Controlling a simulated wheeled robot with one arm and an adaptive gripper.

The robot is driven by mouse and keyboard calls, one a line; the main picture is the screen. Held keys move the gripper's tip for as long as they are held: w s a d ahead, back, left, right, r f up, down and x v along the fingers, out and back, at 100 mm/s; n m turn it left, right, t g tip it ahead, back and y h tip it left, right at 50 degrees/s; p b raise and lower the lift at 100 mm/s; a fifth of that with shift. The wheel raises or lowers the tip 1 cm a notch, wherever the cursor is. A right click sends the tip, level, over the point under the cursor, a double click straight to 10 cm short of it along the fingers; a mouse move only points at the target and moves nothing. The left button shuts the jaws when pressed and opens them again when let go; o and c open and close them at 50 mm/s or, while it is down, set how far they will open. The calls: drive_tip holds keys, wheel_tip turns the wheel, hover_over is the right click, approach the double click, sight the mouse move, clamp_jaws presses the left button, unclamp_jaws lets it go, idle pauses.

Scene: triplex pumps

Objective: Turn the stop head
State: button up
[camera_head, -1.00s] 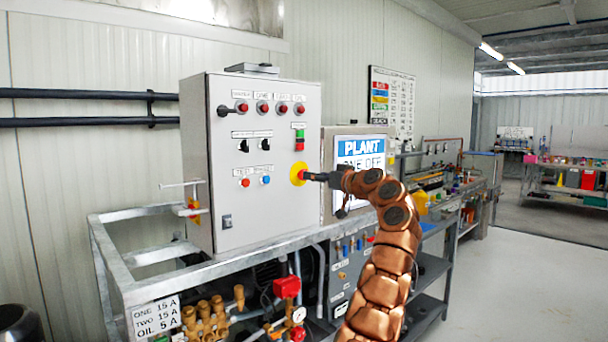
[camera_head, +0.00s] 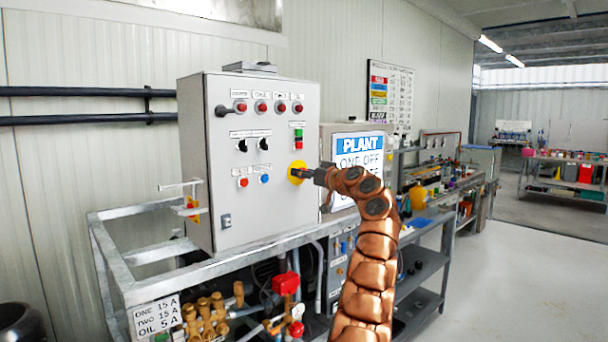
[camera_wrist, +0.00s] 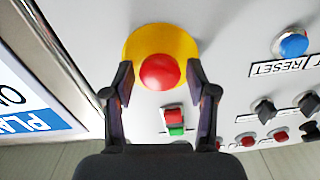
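The stop head is a round red button (camera_wrist: 160,72) on a yellow disc (camera_wrist: 160,32), at the upper middle of the wrist view. In the head view the yellow disc (camera_head: 297,166) is on the right side of the grey control panel, and my gripper hides the red head. My gripper (camera_wrist: 159,76) is open, with one dark finger on each side of the red head. A narrow gap shows between the head and each fingertip. In the head view my gripper (camera_head: 303,174) is right up at the disc.
The grey control panel (camera_head: 238,194) also bears a red and green switch pair (camera_wrist: 175,120), a blue button (camera_wrist: 294,44) and black selector knobs (camera_wrist: 264,110). A blue and white PLANT sign (camera_head: 358,160) stands right behind my arm. Pipes and valves are below. Floor at right is clear.

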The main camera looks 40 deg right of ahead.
drive_tip(key=c, duration=0.9)
drive_tip(key=shift+d+m+p, duration=0.1)
drive_tip(key=shift+m+p, duration=0.8)
drive_tip(key=shift+m, duration=1.8)
drive_tip(key=o, duration=1.2)
drive_tip(key=shift+c, duration=0.2)
